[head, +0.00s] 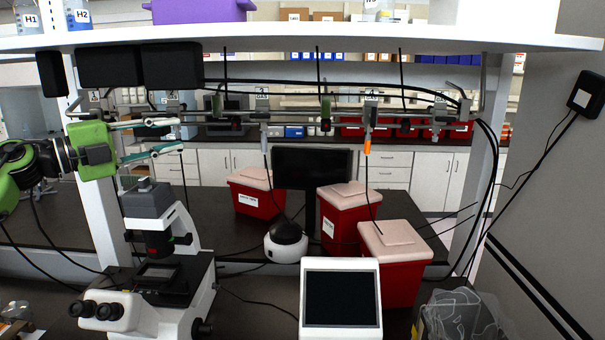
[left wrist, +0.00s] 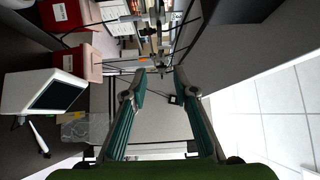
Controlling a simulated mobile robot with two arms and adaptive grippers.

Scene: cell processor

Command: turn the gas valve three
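A row of gas valves hangs on a rail under the white shelf in the head view. Small white number labels are fixed along it, too small for me to read surely, so I cannot tell which is valve three. One labelled fitting (head: 371,105) has an orange tip below it; another labelled fitting (head: 262,105) is left of it. A green-handled valve (head: 326,112) stands between them. My left gripper (head: 181,135) is open and empty, left of these fittings, its fingers pointing right. It also shows open in the left wrist view (left wrist: 160,76). My right gripper is not in view.
The white shelf (head: 300,40) runs just above the rail. A microscope (head: 160,255) stands below my left gripper. Red bins (head: 348,215), a dark monitor (head: 312,168) and a white screen device (head: 341,298) stand on the bench. Black hoses (head: 487,180) hang at the right.

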